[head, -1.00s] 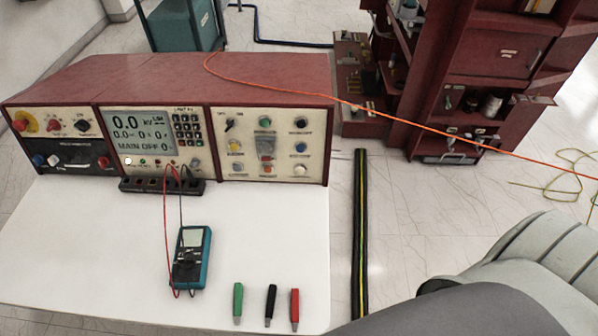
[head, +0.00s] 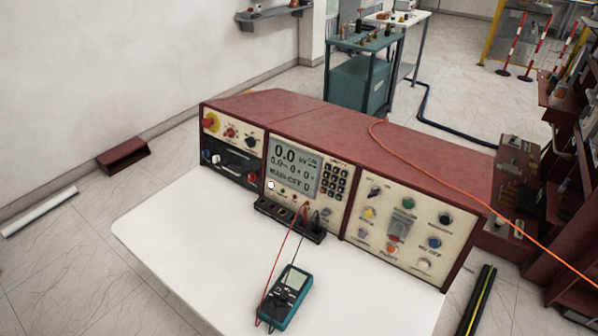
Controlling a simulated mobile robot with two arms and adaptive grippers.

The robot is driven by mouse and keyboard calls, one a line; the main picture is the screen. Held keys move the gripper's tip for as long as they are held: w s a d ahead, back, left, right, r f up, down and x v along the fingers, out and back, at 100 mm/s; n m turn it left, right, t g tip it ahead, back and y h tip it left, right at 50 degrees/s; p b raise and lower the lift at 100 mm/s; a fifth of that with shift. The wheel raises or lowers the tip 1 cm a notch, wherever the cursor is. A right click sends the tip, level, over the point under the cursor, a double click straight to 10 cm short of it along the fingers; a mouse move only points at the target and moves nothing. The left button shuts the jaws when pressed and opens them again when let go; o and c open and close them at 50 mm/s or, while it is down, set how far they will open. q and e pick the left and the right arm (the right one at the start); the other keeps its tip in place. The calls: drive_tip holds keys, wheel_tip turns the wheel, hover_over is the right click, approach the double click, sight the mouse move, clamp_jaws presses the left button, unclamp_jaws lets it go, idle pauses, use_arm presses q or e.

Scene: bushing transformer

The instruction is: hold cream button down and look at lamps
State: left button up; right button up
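The control console (head: 340,130) is a dark red cabinet with cream front panels, standing on a white table. Its right panel carries several round coloured buttons or lamps: yellow (head: 369,212), green (head: 408,203), blue (head: 434,242) and orange (head: 392,250). A pale cream round button (head: 424,264) is at that panel's lower right. A small white round piece (head: 270,185) is under the display (head: 291,166), which reads 0.0 kV. I cannot tell which coloured pieces are lamps, or whether any is lit. Neither gripper is in view.
A teal multimeter (head: 284,298) with red and black leads lies on the white table (head: 180,240). An orange cable (head: 540,246) runs over the console top to the right. A teal cart (head: 360,85) stands behind.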

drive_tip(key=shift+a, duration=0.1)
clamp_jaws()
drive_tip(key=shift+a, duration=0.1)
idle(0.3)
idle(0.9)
